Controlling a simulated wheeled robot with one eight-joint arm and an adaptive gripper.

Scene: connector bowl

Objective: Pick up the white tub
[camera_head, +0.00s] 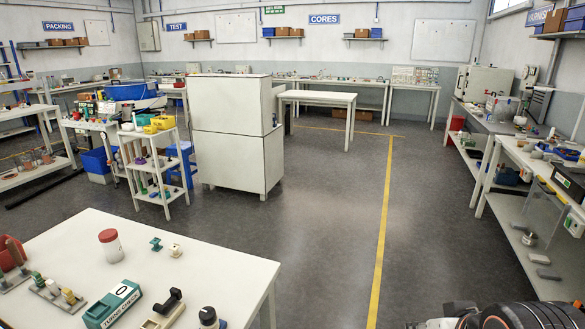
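A small white tub (111,247) with a dark red lid stands upright on the white table at the near left. It is toward the back left part of that tabletop, with clear surface around it. No other white tub with a lid stands out on this table. My gripper's fingers do not show. Only dark, rounded parts that look like my own arm show at the bottom right edge, far from the tub.
On the near table (225,270) are a teal torque-check box (112,304), small teal and white connectors (155,244), and mounted parts (60,291). A white cabinet (237,135) stands beyond. Open floor (330,240) lies right of the table. Benches line the right side.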

